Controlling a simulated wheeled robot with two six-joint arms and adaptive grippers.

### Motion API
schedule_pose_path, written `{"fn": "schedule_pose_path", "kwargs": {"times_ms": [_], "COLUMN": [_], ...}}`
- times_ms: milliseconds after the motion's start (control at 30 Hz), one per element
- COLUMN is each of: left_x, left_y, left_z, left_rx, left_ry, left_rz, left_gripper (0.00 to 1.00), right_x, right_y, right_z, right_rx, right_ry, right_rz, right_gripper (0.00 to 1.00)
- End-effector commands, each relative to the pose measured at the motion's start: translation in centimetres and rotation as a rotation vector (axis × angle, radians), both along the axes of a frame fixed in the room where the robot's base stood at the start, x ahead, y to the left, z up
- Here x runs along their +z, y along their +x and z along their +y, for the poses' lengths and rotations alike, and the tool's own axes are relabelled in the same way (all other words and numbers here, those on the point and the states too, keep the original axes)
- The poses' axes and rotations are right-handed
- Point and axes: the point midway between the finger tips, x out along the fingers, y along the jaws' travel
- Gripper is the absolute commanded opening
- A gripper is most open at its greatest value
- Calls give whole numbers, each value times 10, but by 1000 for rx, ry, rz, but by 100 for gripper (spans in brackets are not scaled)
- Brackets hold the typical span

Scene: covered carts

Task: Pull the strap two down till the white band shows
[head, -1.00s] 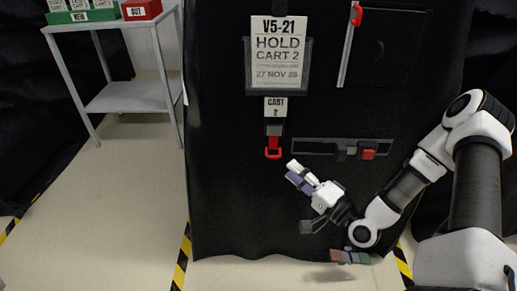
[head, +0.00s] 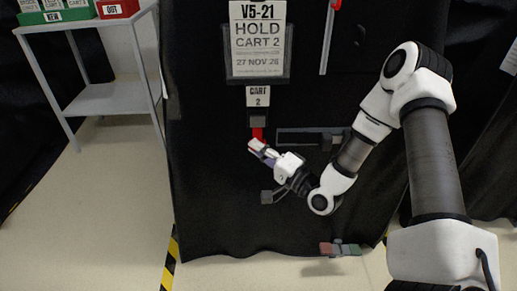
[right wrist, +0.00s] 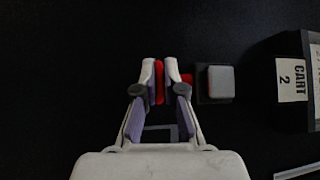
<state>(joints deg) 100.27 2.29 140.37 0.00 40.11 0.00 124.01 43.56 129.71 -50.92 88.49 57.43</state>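The strap marked CART 2 hangs on the black cover under its white tag (head: 258,96), which also shows in the right wrist view (right wrist: 291,82). Its grey buckle (head: 258,119) sits below the tag and shows in the right wrist view (right wrist: 220,82). The red pull loop (head: 258,133) hangs from the buckle. My right gripper (head: 257,147) is at the loop's lower part. In the right wrist view its fingertips (right wrist: 160,76) are close together with red between them, closed on the loop. No white band shows. My left gripper is out of view.
A dark horizontal bar (head: 297,138) is on the cover, right of the loop. A sign (head: 257,42) hangs above. A red-and-grey piece (head: 338,249) is near the cover's lower edge.

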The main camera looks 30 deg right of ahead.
Motion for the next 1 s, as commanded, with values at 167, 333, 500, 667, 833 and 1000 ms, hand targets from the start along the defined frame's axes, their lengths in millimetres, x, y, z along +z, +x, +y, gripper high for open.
{"fn": "schedule_pose_path", "kwargs": {"times_ms": [167, 333, 500, 667, 833, 1000], "left_x": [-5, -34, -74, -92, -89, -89], "left_y": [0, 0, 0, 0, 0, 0], "left_z": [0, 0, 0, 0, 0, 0], "left_rx": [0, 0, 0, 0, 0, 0], "left_ry": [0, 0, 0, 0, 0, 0], "left_rz": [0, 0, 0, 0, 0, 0], "left_gripper": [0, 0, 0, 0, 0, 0], "right_x": [-6, -39, -87, -110, -108, -108], "right_y": [0, 0, -1, 0, 0, -1], "right_z": [0, 0, 1, 1, 1, 1], "right_rx": [1, 1, 2, 2, 1, 2], "right_ry": [0, 0, -1, -1, -1, -1], "right_rz": [1, 3, 4, 4, 5, 6], "right_gripper": [0, 0, 0, 0, 0, 12]}}
